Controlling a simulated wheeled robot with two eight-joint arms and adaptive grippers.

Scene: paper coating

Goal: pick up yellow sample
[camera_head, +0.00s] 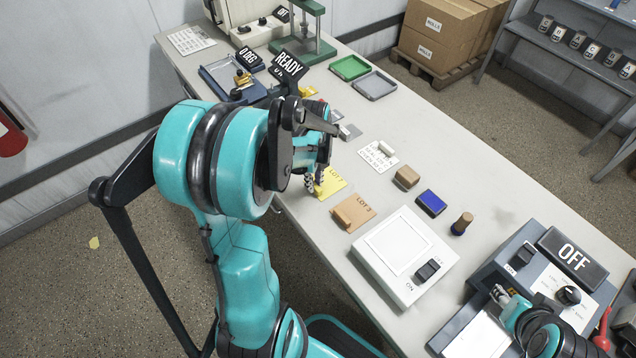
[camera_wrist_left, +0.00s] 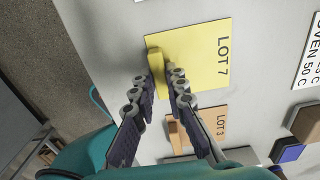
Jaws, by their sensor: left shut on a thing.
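The yellow sample (camera_head: 334,181) is a flat yellow sheet marked LOT 7 with a raised yellow block along one edge. It lies on the table, and it also shows in the left wrist view (camera_wrist_left: 198,60). My left gripper (camera_head: 315,184) points down at the block, partly hidden by its own arm in the head view. In the left wrist view its fingers (camera_wrist_left: 161,80) stand on both sides of the yellow block, shut on it. My right gripper (camera_head: 500,293) is at the lower right by the grey machine; its finger opening is unclear.
An orange LOT 3 sample (camera_head: 352,212) lies close beside the yellow one. A white device (camera_head: 400,250), a brown block (camera_head: 406,177), a blue pad (camera_head: 431,203) and a white label card (camera_head: 377,157) are nearby. Green (camera_head: 350,67) and grey (camera_head: 375,85) trays stand farther back.

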